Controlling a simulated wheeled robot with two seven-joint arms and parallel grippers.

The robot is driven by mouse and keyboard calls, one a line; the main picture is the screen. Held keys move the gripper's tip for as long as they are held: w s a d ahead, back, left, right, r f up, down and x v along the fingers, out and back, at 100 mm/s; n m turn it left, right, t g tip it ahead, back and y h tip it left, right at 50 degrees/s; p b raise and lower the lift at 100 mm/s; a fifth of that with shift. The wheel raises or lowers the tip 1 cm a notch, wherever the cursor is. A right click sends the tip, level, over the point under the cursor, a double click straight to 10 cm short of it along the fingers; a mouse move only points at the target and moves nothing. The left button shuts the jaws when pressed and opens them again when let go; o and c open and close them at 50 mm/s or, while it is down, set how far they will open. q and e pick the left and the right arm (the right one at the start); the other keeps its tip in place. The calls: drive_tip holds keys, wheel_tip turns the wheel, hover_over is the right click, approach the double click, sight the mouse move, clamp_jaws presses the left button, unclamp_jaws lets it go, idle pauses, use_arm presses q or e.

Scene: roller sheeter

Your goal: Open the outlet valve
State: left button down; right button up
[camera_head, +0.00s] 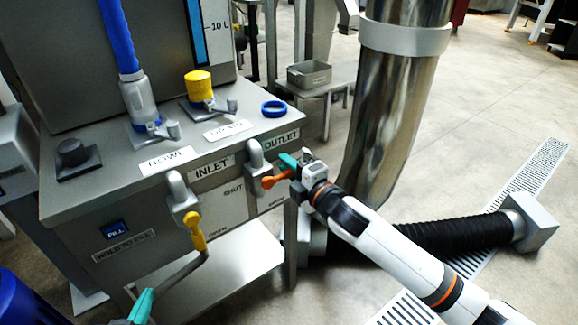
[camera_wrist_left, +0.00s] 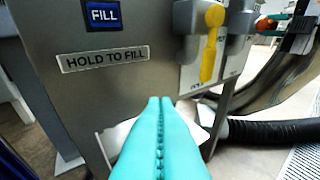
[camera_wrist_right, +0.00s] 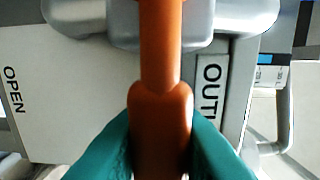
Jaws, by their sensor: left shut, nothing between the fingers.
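The outlet valve (camera_head: 257,158) is a grey fitting on the machine's front beside the OUTLET label (camera_head: 281,142). Its orange handle (camera_head: 274,182) sticks out to the right from the fitting in the head view. My right gripper (camera_head: 288,164) is at this handle; in the right wrist view its teal fingers press on both sides of the orange handle (camera_wrist_right: 160,125). My left gripper (camera_head: 143,306) is low in front of the machine, shut and empty, its teal fingers together in the left wrist view (camera_wrist_left: 160,105).
The inlet valve (camera_head: 181,192) with a yellow handle (camera_head: 196,232) hanging down is left of the outlet valve. A FILL button (camera_head: 115,229) is on the front panel. A steel column (camera_head: 390,110) and a black hose (camera_head: 460,235) are to the right, near my right arm.

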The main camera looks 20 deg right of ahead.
clamp_jaws()
